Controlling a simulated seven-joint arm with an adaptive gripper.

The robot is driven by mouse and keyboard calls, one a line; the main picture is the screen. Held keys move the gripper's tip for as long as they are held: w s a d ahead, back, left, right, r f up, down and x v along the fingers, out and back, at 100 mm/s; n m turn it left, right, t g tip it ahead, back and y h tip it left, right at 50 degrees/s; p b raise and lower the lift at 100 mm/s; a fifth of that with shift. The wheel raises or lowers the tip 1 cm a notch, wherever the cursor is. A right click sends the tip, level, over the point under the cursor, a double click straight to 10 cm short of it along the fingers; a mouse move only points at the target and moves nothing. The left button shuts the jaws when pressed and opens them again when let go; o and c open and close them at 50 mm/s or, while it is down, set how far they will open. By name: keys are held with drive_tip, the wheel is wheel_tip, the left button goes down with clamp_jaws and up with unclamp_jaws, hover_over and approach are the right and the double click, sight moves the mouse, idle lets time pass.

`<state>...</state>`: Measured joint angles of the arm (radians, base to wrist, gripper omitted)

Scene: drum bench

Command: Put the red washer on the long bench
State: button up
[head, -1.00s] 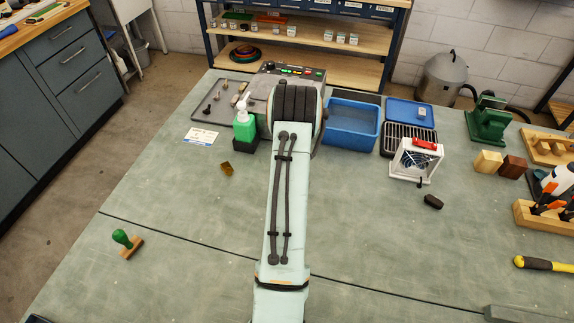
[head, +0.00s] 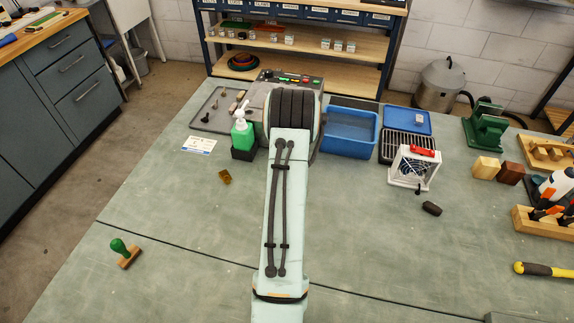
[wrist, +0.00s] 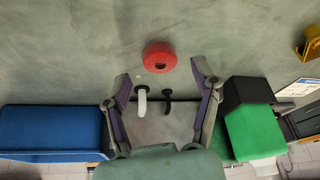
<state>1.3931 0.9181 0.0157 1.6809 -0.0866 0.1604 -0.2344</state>
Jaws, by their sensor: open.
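The red washer (wrist: 160,57) is a thick red ring with a small dark hole, lying on a grey-green top in the wrist view. My arm hides it in the head view. My gripper (wrist: 162,82) is open and empty, its two fingers spread either side of the line to the washer. The washer lies just beyond the fingertips, apart from them. The long bench (head: 190,240) looks to be the large grey-green worktop with a dark seam across it in the head view.
A green bottle (head: 241,134) in a black holder and a blue bin (head: 349,146) stand near my arm. A brass-coloured piece (head: 225,177), a green-handled stamp (head: 124,253) and a small white fan (head: 413,168) are on the worktop. The front left area is mostly clear.

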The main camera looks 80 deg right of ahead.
drive_tip(key=v, duration=1)
drive_tip(key=w+a+r+n+y, duration=0.1)
drive_tip(key=w+a+r+n, duration=0.2)
drive_tip(key=w+a+r, duration=0.5)
drive_tip(key=w+a+r+n+y, duration=0.1)
drive_tip(key=w+a+n+y, duration=0.1)
drive_tip(key=w+a, duration=0.65)
drive_tip(key=s+a+r+n+y, duration=0.1)
drive_tip(key=s+a+r+n, duration=0.1)
drive_tip(key=a, duration=1)
drive_tip(key=s+a+r+n+g, duration=0.1)
drive_tip(key=s+a+n, duration=0.3)
drive_tip(key=a, duration=0.8)
drive_tip(key=shift+s+r+y, duration=0.4)
drive_tip(key=shift+s+r, duration=0.25)
drive_tip(key=shift+o, duration=0.5)
drive_tip(key=s+a+n+g, duration=0.1)
drive_tip(key=s+a+n, duration=0.2)
drive_tip(key=s+a, duration=0.2)
drive_tip(key=shift+s, duration=0.75)
drive_tip(key=shift+d, duration=0.1)
